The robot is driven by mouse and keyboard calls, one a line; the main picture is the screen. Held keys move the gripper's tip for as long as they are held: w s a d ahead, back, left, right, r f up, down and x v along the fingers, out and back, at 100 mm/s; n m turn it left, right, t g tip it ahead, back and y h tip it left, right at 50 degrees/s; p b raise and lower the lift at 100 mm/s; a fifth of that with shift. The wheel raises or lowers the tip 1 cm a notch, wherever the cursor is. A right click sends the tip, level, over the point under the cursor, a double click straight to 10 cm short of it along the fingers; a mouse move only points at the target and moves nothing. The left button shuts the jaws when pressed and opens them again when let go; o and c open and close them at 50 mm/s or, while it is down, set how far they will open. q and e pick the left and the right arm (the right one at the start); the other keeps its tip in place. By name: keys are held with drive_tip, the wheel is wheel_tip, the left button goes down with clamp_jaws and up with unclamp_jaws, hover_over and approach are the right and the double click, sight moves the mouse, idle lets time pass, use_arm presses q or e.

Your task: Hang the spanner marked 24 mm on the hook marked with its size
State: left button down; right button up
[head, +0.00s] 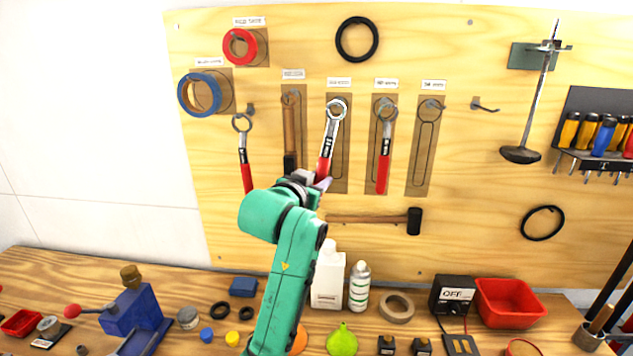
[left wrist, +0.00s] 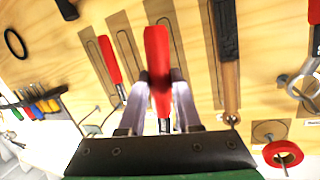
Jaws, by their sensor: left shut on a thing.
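My left gripper (head: 321,181) is shut on the red handle of a spanner (head: 332,133), in front of the wooden board. The spanner is nearly upright, ring end up. Its ring overlaps the hook place on a brown outlined panel (head: 339,180); I cannot tell whether the hook is through it. In the left wrist view the red handle (left wrist: 157,60) lies between the fingers (left wrist: 157,85). Another red spanner (head: 384,160) hangs on the panel to the right. The rightmost panel (head: 422,178) has an empty hook (head: 432,104). The size labels are too small to read. My right gripper is out of view.
A further red-handled spanner (head: 244,165) hangs at the left, and a dark-handled tool (head: 290,130) hangs just left of the held spanner. A mallet (head: 413,221) lies across the board below. Bottles (head: 328,280) and a red bin (head: 508,303) stand on the bench.

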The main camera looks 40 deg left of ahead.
use_arm(q)
drive_tip(key=shift+w+a+r, duration=0.25)
drive_tip(key=shift+w+a, duration=0.1)
drive_tip(key=shift+a, duration=0.1)
drive_tip(key=shift+w+a, duration=0.2)
drive_tip(key=shift+w, duration=0.05)
drive_tip(key=shift+w+a+p, duration=0.2)
drive_tip(key=shift+w+p, duration=0.1)
drive_tip(key=shift+w, duration=0.05)
drive_tip(key=shift+a+x, duration=0.2)
drive_tip(key=shift+x, duration=0.85)
drive_tip(key=shift+w+a+p, duration=0.3)
drive_tip(key=shift+a+p, duration=0.05)
drive_tip(key=shift+p, duration=0.15)
drive_tip(key=shift+w+a+f, duration=0.3)
drive_tip(key=shift+w+a, duration=0.2)
drive_tip(key=shift+w, duration=0.15)
drive_tip(key=shift+w+a+f, duration=0.35)
drive_tip(key=shift+w+a, duration=0.15)
drive_tip(key=shift+w, duration=0.15)
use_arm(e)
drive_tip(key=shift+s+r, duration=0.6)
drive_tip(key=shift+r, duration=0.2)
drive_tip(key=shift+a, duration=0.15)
